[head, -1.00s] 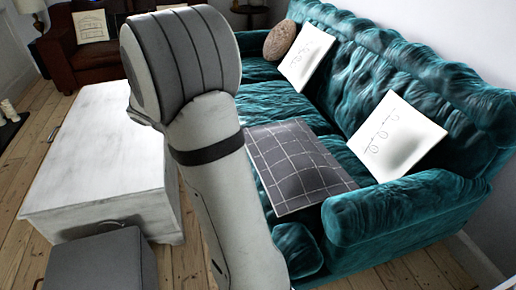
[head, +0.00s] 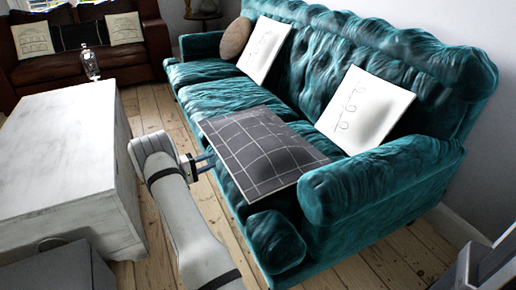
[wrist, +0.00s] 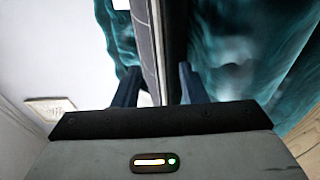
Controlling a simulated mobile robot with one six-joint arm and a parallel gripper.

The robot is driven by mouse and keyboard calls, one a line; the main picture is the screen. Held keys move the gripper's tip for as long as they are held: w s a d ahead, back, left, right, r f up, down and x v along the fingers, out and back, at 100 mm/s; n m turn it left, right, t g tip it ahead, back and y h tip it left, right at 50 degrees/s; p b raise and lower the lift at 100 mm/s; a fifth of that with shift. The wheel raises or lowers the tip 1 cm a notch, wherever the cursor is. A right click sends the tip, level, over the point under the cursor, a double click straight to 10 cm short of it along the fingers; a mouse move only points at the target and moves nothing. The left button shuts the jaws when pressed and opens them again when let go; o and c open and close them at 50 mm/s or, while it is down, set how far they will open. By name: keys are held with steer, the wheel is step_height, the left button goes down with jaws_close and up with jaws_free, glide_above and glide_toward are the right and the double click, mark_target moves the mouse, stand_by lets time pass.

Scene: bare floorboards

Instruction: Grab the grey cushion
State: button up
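The grey cushion (head: 262,150), dark with a pale grid of lines, lies flat on the near end of the teal sofa's seat, its left edge facing my gripper. My gripper (head: 210,162) is at that edge with its two fingers apart, one above the other. In the wrist view, the cushion (wrist: 172,45) shows as an upright strip between the tips of my open gripper (wrist: 160,82). A small pale gap shows beside the left finger. I cannot tell whether the right finger touches the cushion.
The teal sofa (head: 385,190) has a rounded armrest close to the cushion. Two white cushions (head: 365,108) and a round brown cushion (head: 236,38) lean on its back. A white chest (head: 60,160) stands left of my arm, with a narrow strip of floor between. A grey box (head: 60,270) is at lower left.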

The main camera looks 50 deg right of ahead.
mark_target(224, 155)
steer(key=b+x, duration=0.2)
steer(key=x, duration=0.4)
steer(key=shift+s+d+f, duration=0.1)
steer(key=shift+s+f, duration=0.05)
steer(key=shift+f, duration=0.05)
steer(key=shift+s+d+r, duration=0.1)
steer(key=shift+d+r, duration=0.05)
steer(key=shift+d, duration=0.2)
steer(key=shift+c, duration=0.5)
jaws_close()
